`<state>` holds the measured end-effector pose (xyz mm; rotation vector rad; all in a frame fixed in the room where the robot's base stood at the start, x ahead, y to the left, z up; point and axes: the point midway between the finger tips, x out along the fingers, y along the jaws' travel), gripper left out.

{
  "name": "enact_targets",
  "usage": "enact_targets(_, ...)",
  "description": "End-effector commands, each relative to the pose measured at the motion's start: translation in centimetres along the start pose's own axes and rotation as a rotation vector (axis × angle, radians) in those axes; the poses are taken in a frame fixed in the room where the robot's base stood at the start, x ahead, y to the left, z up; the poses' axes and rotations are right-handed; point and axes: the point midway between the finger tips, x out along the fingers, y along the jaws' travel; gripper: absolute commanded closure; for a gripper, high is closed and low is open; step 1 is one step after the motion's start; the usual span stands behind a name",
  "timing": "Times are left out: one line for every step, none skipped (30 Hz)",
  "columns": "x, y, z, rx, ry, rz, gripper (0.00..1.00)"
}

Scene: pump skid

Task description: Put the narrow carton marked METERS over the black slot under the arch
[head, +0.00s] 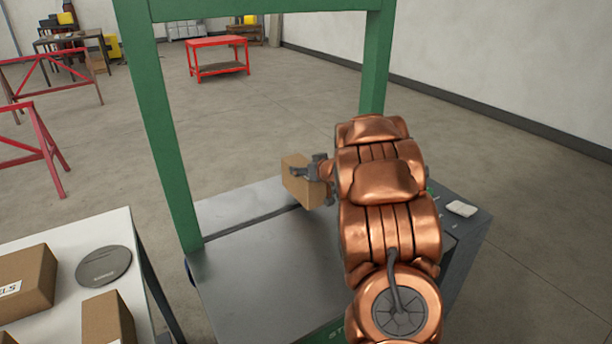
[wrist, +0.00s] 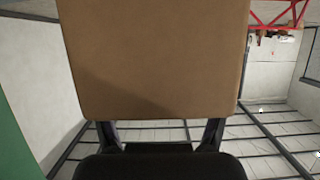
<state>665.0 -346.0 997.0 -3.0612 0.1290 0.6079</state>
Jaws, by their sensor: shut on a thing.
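My gripper (head: 314,172) is shut on a brown carton (head: 297,184), seen beneath the green arch (head: 164,130). The carton looks upright, and no marking shows on its visible sides, so I cannot read METERS. The black slot (head: 250,222) is a thin dark line across the grey metal top (head: 270,268). The carton's lower edge appears at the slot's right end, which it and my arm hide. I cannot tell whether the carton touches the top. In the wrist view the carton (wrist: 155,60) fills the upper middle, between the two fingers.
A white table (head: 60,250) at left holds a carton with a label ending in ELS (head: 25,283), another carton (head: 108,318) and a grey disc (head: 103,265). The arch's posts flank the metal top. A small white object (head: 461,208) lies at right.

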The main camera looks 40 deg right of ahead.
Motion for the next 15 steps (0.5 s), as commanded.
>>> enact_targets(0.2,0.0,0.5,0.001,-0.002,0.000,0.95)
enact_targets(0.3,0.0,0.9,0.000,-0.003,0.000,0.95)
enact_targets(0.5,0.1,1.4,0.001,-0.003,0.001,0.95)
enact_targets(0.7,0.1,1.7,0.000,-0.003,0.001,0.95)
enact_targets(0.8,0.1,2.0,0.000,-0.002,0.001,0.95)
enact_targets(0.9,0.0,2.3,0.000,-0.001,0.000,0.95)
enact_targets(1.0,0.0,2.5,-0.001,0.000,0.000,0.95)
enact_targets(1.1,0.0,2.6,-0.001,0.002,0.000,0.95)
enact_targets(1.1,0.0,2.7,-0.002,0.003,0.000,0.95)
enact_targets(1.2,0.0,2.8,-0.002,0.003,0.000,0.95)
enact_targets(1.2,0.0,2.8,-0.002,0.003,0.000,0.95)
enact_targets(1.2,0.0,2.8,-0.002,0.003,0.000,0.95)
enact_targets(1.2,0.0,2.8,-0.002,0.003,0.000,0.95)
enact_targets(1.2,0.0,2.8,-0.002,0.003,0.000,0.95)
enact_targets(1.2,0.0,2.8,-0.002,0.003,0.000,0.95)
